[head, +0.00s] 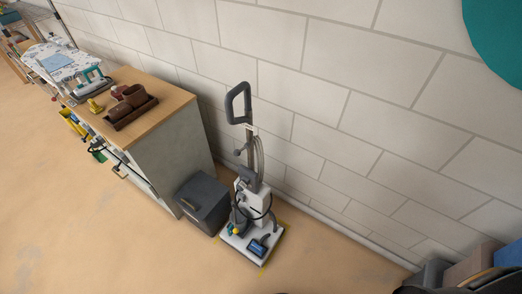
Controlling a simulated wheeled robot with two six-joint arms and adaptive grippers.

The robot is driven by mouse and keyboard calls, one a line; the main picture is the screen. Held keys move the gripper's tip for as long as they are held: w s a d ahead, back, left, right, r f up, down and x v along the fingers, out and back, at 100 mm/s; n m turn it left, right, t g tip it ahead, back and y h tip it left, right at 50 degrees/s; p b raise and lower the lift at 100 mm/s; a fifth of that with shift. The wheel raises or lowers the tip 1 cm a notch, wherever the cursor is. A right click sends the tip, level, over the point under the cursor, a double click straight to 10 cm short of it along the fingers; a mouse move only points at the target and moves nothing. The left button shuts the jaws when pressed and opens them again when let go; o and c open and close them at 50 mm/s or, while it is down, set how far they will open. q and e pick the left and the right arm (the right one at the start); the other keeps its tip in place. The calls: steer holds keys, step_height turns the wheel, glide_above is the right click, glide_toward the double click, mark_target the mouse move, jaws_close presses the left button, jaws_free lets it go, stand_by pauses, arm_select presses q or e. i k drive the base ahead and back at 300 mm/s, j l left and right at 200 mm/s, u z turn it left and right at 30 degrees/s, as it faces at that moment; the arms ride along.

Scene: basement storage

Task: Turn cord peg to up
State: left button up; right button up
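An upright vacuum cleaner (246,190) with a grey and white body stands against the block wall. Its dark loop handle (237,103) is at the top of a grey shaft. A small dark peg (238,152) sticks out to the left of the shaft, at about mid height; it looks like the cord peg, but it is too small to tell which way it is turned. A pale cord or hose runs along the shaft's right side, and a dark cord loops across the body. Neither of my grippers is in view.
A dark grey box (202,203) stands close left of the vacuum. Dark bins (430,274) stand at the lower right. The floor (100,230) in front is clear.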

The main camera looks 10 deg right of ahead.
mark_target(237, 152)
steer(key=j+z, duration=0.25)
steer(key=z, duration=0.15)
steer(key=i+j+z, duration=0.1)
steer(key=j+z, duration=0.5)
steer(key=z, duration=0.2)
steer(key=j+z, duration=0.4)
steer(key=k+j, duration=0.1)
steer(key=j, duration=0.25)
steer(key=k+j+z, duration=0.1)
steer(key=j, duration=0.3)
steer(key=k+j+z, duration=0.1)
steer(key=j, duration=0.25)
steer(key=k+j, duration=0.2)
steer(key=j, duration=0.15)
steer(key=k+j+z, duration=0.1)
steer(key=j, duration=0.25)
steer(key=k+j, duration=0.2)
steer(key=j, duration=0.15)
steer(key=z, duration=0.05)
